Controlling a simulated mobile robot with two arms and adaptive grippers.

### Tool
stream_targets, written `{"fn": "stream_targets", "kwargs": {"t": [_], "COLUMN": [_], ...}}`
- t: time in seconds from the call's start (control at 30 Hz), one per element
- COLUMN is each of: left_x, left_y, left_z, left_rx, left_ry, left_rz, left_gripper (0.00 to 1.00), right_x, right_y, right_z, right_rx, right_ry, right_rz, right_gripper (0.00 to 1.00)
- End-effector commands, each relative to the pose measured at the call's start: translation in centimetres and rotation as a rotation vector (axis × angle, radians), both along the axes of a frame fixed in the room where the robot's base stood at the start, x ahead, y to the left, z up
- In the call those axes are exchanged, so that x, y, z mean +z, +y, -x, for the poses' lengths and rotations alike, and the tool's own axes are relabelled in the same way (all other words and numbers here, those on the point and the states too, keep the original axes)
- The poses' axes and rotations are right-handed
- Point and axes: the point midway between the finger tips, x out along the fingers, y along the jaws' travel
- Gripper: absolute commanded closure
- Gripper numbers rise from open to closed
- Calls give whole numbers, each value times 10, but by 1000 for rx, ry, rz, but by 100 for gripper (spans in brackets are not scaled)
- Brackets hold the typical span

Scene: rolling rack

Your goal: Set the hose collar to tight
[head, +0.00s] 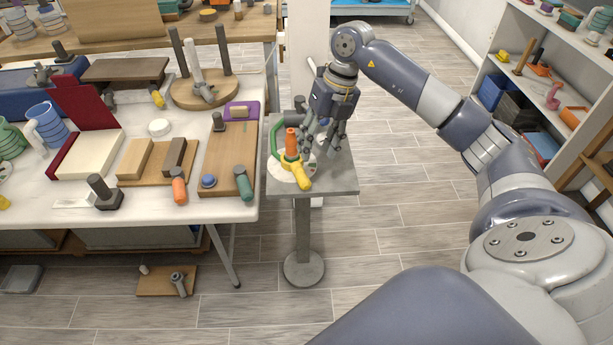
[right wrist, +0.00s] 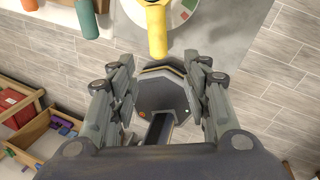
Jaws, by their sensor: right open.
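The hose collar (head: 303,175) is a yellow ring with a yellow handle, around the base of an upright orange part (head: 291,142). It sits over a pale round dial (head: 281,174) on a small grey pedestal table (head: 338,186). The handle points toward the front right in the head view. In the right wrist view the collar's handle (right wrist: 158,32) is at the top centre, with a red and green mark on the dial beside it. My right gripper (head: 322,142) is open and empty, right of and behind the collar, apart from the handle. My left gripper is out of view.
A green hose (head: 274,138) curves behind the orange part. A long table (head: 235,209) crowded with tools and boards stands close on the left. Shelves (head: 535,80) stand on the right. The floor right of the pedestal is clear.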

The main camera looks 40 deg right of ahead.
Motion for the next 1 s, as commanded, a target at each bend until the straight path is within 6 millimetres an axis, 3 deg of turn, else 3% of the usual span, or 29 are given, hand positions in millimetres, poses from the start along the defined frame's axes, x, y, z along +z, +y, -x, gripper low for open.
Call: {"fn": "stream_targets", "kwargs": {"t": [0.5,0.7,0.97,1.0], "left_x": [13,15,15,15], "left_y": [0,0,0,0], "left_z": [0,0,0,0], "left_rx": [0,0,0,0], "left_ry": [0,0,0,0], "left_rz": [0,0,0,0], "left_gripper": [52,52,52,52], "right_x": [-84,-99,-100,-100], "right_y": [24,28,28,28], "right_z": [-5,-6,-6,-6], "right_rx": [3,3,4,4], "right_ry": [2,0,-1,-1], "right_rz": [-6,-4,-5,-5], "right_gripper": [56,56,56,60]}}
